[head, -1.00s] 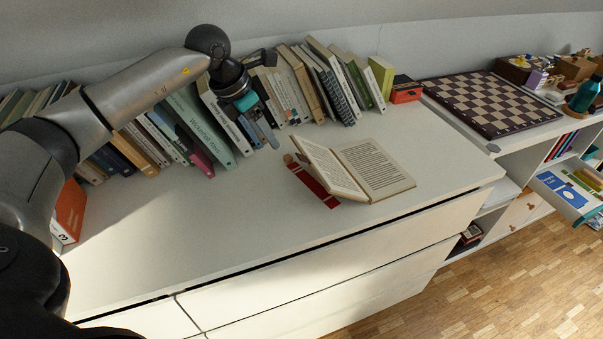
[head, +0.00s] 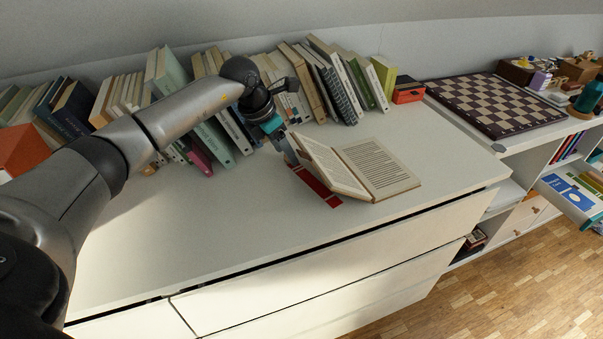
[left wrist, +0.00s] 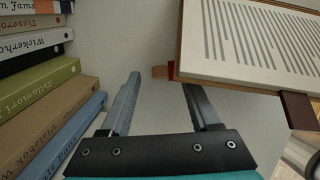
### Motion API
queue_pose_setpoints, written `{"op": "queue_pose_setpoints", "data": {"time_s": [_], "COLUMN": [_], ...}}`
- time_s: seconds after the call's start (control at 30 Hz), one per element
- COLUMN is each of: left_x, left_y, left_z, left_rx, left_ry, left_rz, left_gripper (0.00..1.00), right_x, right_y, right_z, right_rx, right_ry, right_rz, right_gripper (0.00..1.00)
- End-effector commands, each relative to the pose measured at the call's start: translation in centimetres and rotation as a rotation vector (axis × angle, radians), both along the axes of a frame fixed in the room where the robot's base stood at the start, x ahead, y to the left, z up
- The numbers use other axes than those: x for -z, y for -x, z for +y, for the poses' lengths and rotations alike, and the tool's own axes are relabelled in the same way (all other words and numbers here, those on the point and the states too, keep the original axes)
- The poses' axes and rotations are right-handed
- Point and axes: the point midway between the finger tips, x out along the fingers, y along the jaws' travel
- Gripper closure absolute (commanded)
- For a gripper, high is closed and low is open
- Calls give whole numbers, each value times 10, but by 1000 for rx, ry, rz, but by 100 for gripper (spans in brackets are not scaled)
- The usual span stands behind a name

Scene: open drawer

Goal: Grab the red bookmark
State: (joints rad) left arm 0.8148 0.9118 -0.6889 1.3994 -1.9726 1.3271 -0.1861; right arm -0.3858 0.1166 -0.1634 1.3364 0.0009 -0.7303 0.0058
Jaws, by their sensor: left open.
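The red bookmark (head: 317,185) lies on the white cabinet top, along the left side of an open book (head: 375,170) that partly hides it. In the left wrist view only a small red piece of the bookmark (left wrist: 171,70) shows beside the book's edge, with a small tan piece touching it. My left gripper (head: 291,156) is by the bookmark's far end, reaching down from the back. In the left wrist view its two fingers (left wrist: 162,84) are apart and empty, with the red and tan pieces just beyond the gap between the tips. My right gripper is out of view.
A row of books (head: 225,135) stands along the wall behind and left of my gripper. A chessboard (head: 495,105) lies on the shelf at right. The cabinet top (head: 200,215) in front is clear. A dark brown tab (left wrist: 298,110) sticks out at the book's edge.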

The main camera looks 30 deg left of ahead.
Motion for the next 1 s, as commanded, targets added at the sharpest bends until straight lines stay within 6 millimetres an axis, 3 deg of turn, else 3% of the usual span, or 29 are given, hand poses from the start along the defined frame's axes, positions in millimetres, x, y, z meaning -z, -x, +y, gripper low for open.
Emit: {"op": "queue_pose_setpoints", "data": {"time_s": [0.37,0.9,1.0], "left_x": [6,5,5], "left_y": [-2,-2,-2], "left_z": [-1,-1,-1], "left_rx": [1,0,0], "left_ry": [0,0,0], "left_rz": [0,0,0], "left_gripper": [38,98,100], "right_x": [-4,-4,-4], "right_y": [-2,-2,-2], "right_z": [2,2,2], "right_rx": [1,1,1], "right_ry": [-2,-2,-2], "right_rz": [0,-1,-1], "right_gripper": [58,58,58]}}
